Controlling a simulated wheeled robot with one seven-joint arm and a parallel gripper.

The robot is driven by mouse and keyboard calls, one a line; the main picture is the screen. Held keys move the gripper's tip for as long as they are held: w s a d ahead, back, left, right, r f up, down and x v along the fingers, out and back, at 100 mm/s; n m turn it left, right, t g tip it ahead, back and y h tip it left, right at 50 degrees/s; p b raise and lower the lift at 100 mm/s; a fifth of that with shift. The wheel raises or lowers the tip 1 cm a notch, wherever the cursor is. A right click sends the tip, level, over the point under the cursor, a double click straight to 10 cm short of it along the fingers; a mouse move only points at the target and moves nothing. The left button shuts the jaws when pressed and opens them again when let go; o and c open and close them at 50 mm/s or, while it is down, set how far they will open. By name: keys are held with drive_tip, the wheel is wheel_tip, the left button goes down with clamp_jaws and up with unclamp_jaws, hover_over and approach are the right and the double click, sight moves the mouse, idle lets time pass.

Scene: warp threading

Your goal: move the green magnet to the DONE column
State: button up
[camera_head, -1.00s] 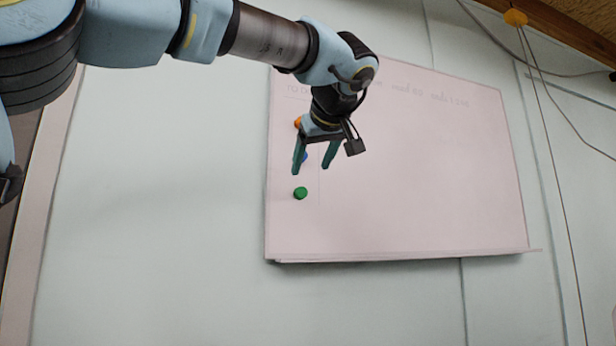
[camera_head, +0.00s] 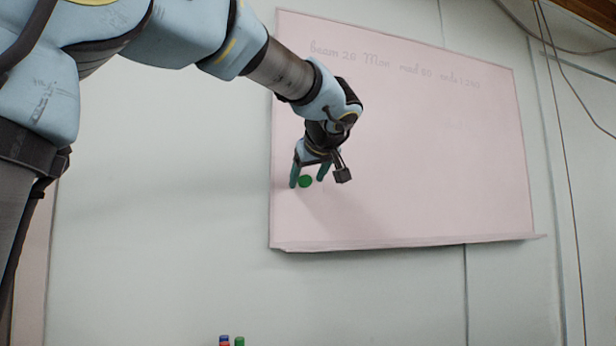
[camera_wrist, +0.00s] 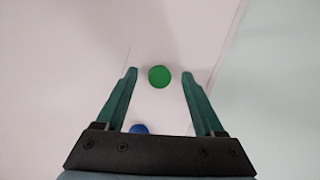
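The green magnet (camera_head: 305,181) is a round disc on the lower left part of the pink-white board (camera_head: 420,150). My gripper (camera_head: 307,182) is open, with its two green fingers on either side of the magnet in the head view. In the wrist view the green magnet (camera_wrist: 159,77) shows between the open fingertips (camera_wrist: 159,72), with clear gaps on both sides. I cannot tell how far the fingertips are from the board. Handwriting runs along the board's top, "Beam 20 Mon…"; no DONE label is readable.
A blue magnet (camera_wrist: 139,129) shows between the fingers nearer the palm in the wrist view. The board's lower ledge (camera_head: 410,242) sticks out below. Small red-blue and green items (camera_head: 239,341) stand at the bottom edge. The board's middle and right are clear.

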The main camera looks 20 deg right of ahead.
sight(343, 187)
clamp_jaws()
idle(0.3)
drive_tip(key=shift+d, duration=0.1)
drive_tip(key=shift+s+d+p, duration=0.2)
drive_tip(key=shift+d+p, duration=0.05)
drive_tip(key=shift+d, duration=1.4)
drive_tip(key=shift+s+d+p, duration=0.2)
drive_tip(key=shift+d+p, duration=0.1)
drive_tip(key=shift+d, duration=1.35)
drive_tip(key=shift+s+d+p, duration=0.2)
drive_tip(key=shift+d+p, duration=0.05)
drive_tip(key=shift+d, duration=1.4)
drive_tip(key=shift+f+b, duration=0.1)
drive_tip(key=shift+b, duration=0.35)
unclamp_jaws()
drive_tip(key=shift+w, duration=0.1)
